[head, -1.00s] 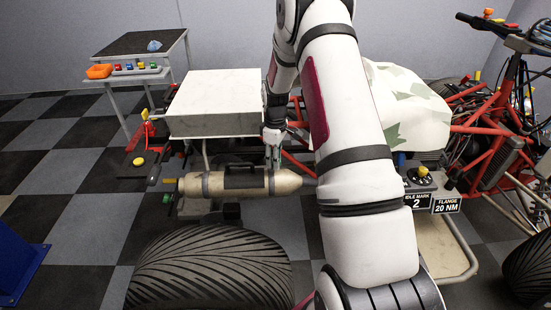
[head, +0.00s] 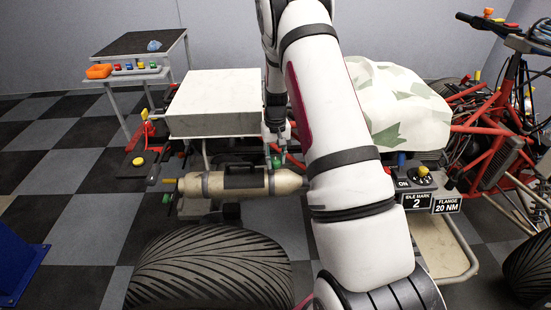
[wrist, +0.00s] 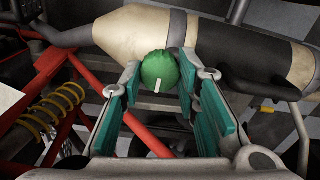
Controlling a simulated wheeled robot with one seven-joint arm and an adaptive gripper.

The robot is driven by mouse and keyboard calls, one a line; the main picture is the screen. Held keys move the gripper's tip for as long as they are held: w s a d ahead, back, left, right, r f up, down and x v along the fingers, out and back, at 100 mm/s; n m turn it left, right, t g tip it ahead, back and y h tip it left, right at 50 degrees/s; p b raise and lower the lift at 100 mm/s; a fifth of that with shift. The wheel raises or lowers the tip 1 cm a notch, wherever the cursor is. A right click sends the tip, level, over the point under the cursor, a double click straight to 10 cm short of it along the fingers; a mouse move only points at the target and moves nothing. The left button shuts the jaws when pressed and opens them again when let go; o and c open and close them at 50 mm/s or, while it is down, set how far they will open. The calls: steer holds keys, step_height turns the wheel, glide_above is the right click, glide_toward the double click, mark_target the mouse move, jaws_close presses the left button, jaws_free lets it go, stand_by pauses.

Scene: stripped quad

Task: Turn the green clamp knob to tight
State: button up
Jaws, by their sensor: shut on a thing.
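The green clamp knob (wrist: 160,70) is round, with a short white mark on its near edge that points down in the wrist view. It sits against the cream canister (wrist: 133,32) beside a dark band. In the head view the knob (head: 276,162) is a small green spot above the canister (head: 222,185). My gripper (wrist: 160,77) has its teal fingers on either side of the knob and is shut on it. In the head view my gripper (head: 277,155) points down at the canister's right part. No tight marking is legible.
A large tyre (head: 210,270) is in front. Red frame tubes (wrist: 80,75) and a yellow spring (wrist: 50,110) lie at the left in the wrist view. A panel with a yellow knob (head: 423,172) stands right.

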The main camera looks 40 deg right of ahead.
mark_target(275, 160)
steer(key=m, duration=0.5)
steer(key=shift+m, duration=0.4)
stand_by(0.4)
steer(key=o, duration=1.2)
steer(key=shift+r, duration=0.1)
step_height(275, 160, up, 12)
steer(key=shift+f, duration=0.1)
